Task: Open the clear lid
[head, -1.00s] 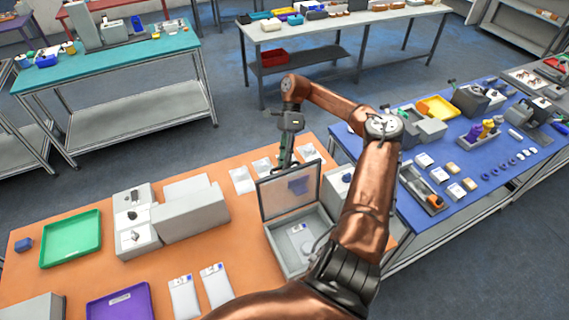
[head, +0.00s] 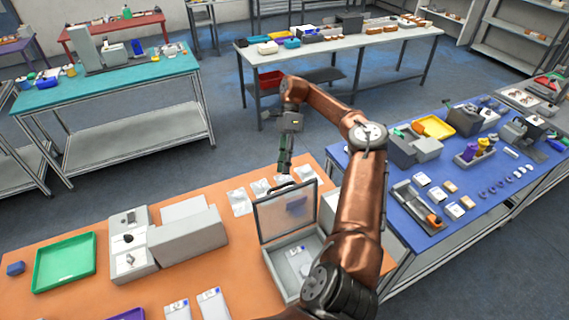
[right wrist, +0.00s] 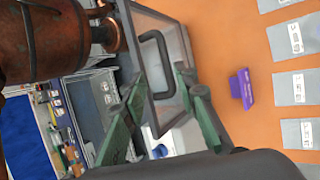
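A grey box (head: 270,262) stands on the orange table with its clear lid (head: 270,215) raised roughly upright at the back edge. The lid has a grey frame and a dark handle (head: 283,188) on its top edge. A white item with a blue mark (head: 297,253) lies inside the box. My right gripper (head: 284,168) is just above and behind the lid's top edge. In the right wrist view its green fingers (right wrist: 159,80) are spread, with the lid (right wrist: 172,45) and handle (right wrist: 154,58) showing beyond them. Contact with the lid cannot be told. My left gripper is out of view.
A purple item (right wrist: 241,88) lies behind the lid, near several white packets (right wrist: 290,88). A grey block holder (head: 185,240) and a green tray (head: 64,262) stand to the left. A blue table (head: 445,185) with tools is at right.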

